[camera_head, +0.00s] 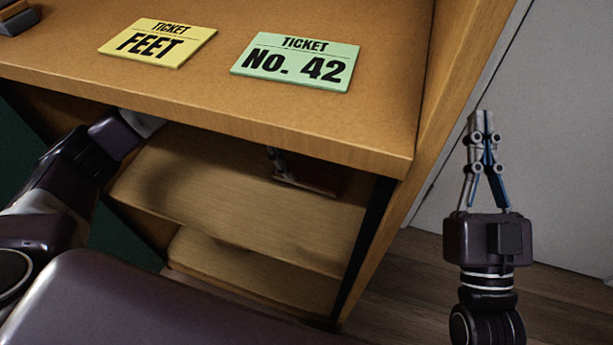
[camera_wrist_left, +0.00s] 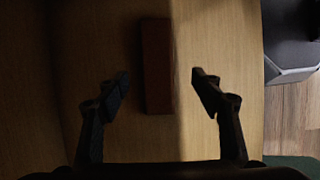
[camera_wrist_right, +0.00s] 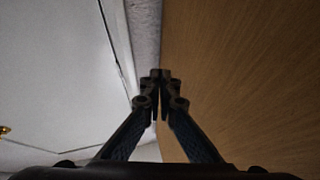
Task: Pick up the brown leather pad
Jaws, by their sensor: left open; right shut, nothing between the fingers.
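The brown leather pad (camera_wrist_left: 156,65) lies on a wooden shelf as a dark reddish-brown strip in the left wrist view. In the head view, part of it (camera_head: 322,180) shows on the upper shelf under the top board. My left gripper (camera_wrist_left: 160,85) is open, its fingers on either side of the pad's near part in that picture. Whether they touch it or hover above it, I cannot tell. In the head view the top board hides most of the left gripper. My right gripper (camera_head: 480,118) is shut and empty, raised right of the cabinet; its closed tips also show in the right wrist view (camera_wrist_right: 160,78).
The top's front edge overhangs the shelf (camera_head: 230,195). A lower shelf (camera_head: 240,268) lies beneath. Open floor is at the right.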

